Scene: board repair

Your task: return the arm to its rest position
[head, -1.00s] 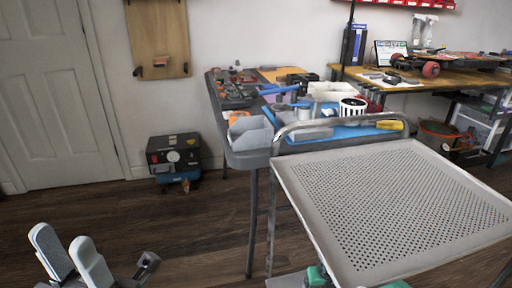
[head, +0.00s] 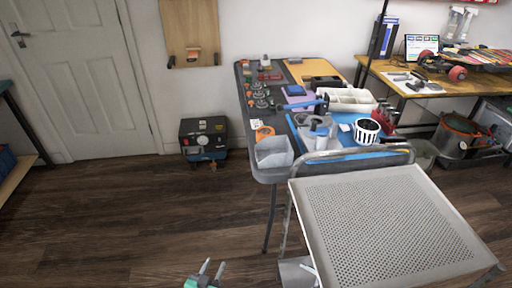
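My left gripper (head: 211,268) shows at the bottom edge of the head view, left of the perforated cart. Its two pale fingers stand apart with nothing between them, over the wooden floor. The rest of my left arm is cut off by the bottom of the picture. I cannot make out my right gripper.
A grey cart with a perforated top (head: 385,230) stands at the right, its top empty. Behind it is a cluttered table with a grey bin (head: 274,152) and a white slotted cup (head: 367,131). A black toolbox (head: 204,139) stands by the wall. The floor at left is clear.

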